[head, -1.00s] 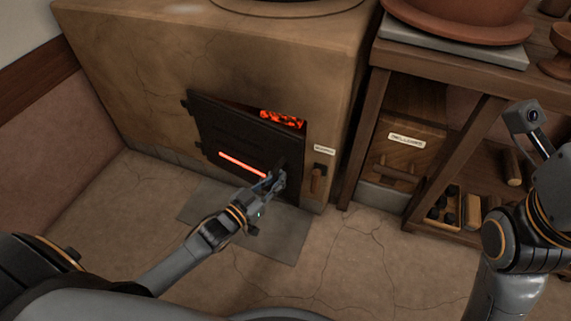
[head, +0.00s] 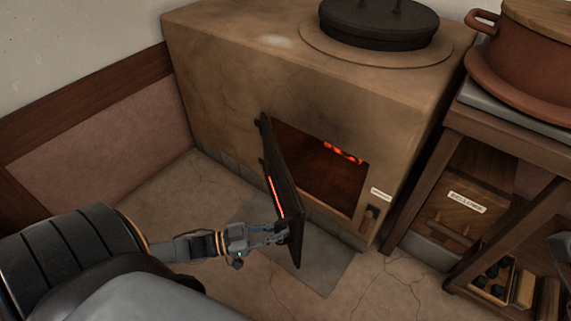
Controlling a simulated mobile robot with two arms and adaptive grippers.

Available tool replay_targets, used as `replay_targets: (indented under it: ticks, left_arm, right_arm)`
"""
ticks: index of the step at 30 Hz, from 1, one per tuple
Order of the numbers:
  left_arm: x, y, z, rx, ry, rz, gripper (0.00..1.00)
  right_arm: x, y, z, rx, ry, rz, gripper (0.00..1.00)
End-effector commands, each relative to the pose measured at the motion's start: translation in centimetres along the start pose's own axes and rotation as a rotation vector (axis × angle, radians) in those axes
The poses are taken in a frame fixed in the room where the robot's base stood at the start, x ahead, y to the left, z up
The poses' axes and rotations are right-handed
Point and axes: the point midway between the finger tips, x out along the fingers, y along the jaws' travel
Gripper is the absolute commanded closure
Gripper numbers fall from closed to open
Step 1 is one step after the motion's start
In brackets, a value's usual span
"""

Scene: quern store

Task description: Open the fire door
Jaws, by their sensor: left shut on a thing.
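The dark fire door (head: 281,196) of the clay stove (head: 225,85) stands swung well out on its left-side hinges, seen nearly edge-on. A red glowing slot shows in it. Behind it the firebox opening (head: 320,175) is exposed, with glowing embers (head: 343,152) inside. My left gripper (head: 283,231) is at the door's free edge, low down, and is shut on it; the exact grip point, likely the handle, is partly hidden by the fingers and the door.
A wooden shelf (head: 520,147) with a labelled drawer box (head: 461,207) stands right of the stove. A terracotta pot (head: 510,60) sits on top of it. A wall closes off the left. A grey floor plate (head: 325,268) lies before the stove.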

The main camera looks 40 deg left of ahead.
Motion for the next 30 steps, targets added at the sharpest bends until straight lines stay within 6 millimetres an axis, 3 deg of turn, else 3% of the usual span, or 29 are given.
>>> replay_targets:
  ticks: [8,9,12,23,30]
  left_arm:
    - [0.0,0.1,0.0,-0.001,0.001,0.001,1.0]
    - [0.0,0.1,0.0,-0.001,0.001,0.001,0.84]
    - [0.0,0.1,0.0,-0.001,0.001,0.001,0.63]
    - [-0.3,0.1,0.1,0.0,0.0,0.0,0.63]
    - [-4.1,0.1,0.2,-0.001,-0.005,0.0,0.63]
  right_arm:
    - [-0.1,0.0,0.0,0.0,-0.002,0.0,0.6]
    - [-0.1,0.0,0.0,0.0,-0.002,0.0,0.6]
    - [-0.1,0.0,0.1,0.001,-0.003,0.0,0.6]
    - [-0.1,0.0,0.2,-0.001,-0.006,0.0,0.6]
    - [-0.1,0.0,0.1,-0.001,-0.004,0.0,0.6]
